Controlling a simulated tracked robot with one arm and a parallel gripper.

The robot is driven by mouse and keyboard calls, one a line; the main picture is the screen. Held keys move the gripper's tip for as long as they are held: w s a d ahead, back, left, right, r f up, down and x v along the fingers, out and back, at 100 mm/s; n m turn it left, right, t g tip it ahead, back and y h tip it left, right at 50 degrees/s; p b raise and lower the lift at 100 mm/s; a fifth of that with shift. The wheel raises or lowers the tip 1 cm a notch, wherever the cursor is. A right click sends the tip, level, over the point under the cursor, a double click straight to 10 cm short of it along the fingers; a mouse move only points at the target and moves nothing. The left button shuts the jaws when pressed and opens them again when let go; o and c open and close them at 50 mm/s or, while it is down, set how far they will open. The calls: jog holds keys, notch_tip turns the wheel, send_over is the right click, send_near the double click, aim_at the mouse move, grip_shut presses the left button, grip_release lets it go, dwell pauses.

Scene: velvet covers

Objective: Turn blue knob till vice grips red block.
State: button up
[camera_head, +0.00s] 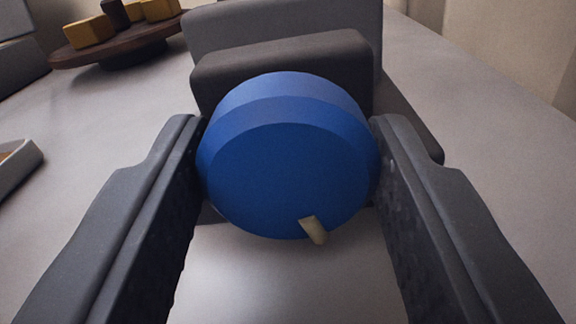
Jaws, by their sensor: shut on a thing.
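The blue knob (285,175) is a thick round disc in the middle of the view, with a small tan marker (313,230) at its lower right edge. My gripper (288,170) is shut on the knob, one finger against its left side and one against its right. Behind the knob stands the grey vice (285,58), with a darker block-like part in front of a taller, lighter grey part. The red block is not visible, so I cannot tell whether the vice touches it.
A round dark wooden board (130,52) with several yellow-brown blocks and a dark piece stands at the back left. A light tray (15,165) shows at the left edge. The pale surface is clear to the right.

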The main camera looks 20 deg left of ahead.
jog(key=m+p, duration=0.2)
jog(key=m, duration=0.1)
jog(key=shift+d+r+p, duration=0.1)
jog(key=shift+r+p, duration=0.05)
jog(key=shift+p, duration=0.2)
jog(key=shift+d+m+p, duration=0.1)
jog(key=shift+m+p, duration=1)
jog(key=shift+m, duration=1.1)
jog(key=o, duration=1)
jog(key=shift+f, duration=0.2)
